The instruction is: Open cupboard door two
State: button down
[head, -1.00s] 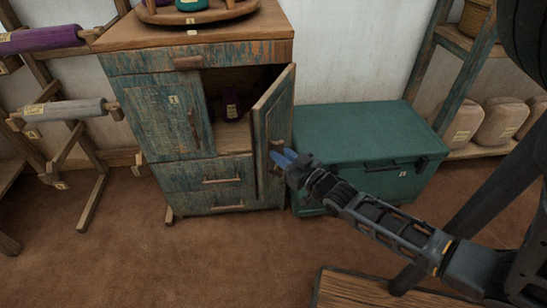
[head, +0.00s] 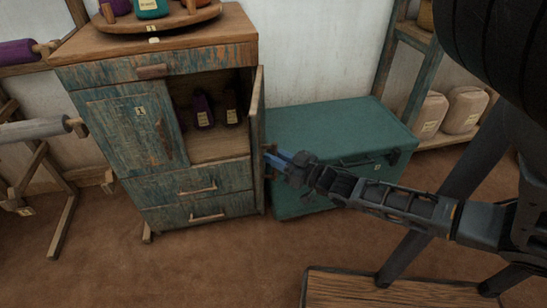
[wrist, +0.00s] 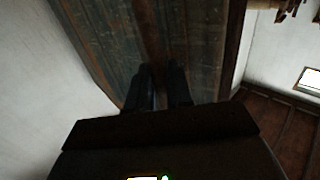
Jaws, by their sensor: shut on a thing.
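The cupboard (head: 145,215) is weathered blue-green wood. Its left door (head: 125,125), labelled 1, is shut. The right-hand door (head: 257,130), which I take as door two, stands swung out wide and shows almost edge-on in the head view; its number is not visible. My gripper (head: 268,163) is at the outer face of this door, shut on its handle, which the fingers mostly hide. In the wrist view the dark fingers (wrist: 165,88) close over the handle in front of the door's panel (wrist: 110,50).
A teal chest (head: 335,135) stands close to the right of the door and under my arm. A wooden platform (head: 390,290) lies at the lower front. Floor in front of the cupboard is clear.

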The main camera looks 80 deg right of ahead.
jog(key=shift+s+d, duration=0.15)
jog(key=shift+d, duration=0.2)
jog(key=c, duration=1.2)
grip_release()
jog(key=shift+p+v, duration=0.3)
jog(key=shift+v, duration=3.55)
jog(key=shift+a, duration=0.2)
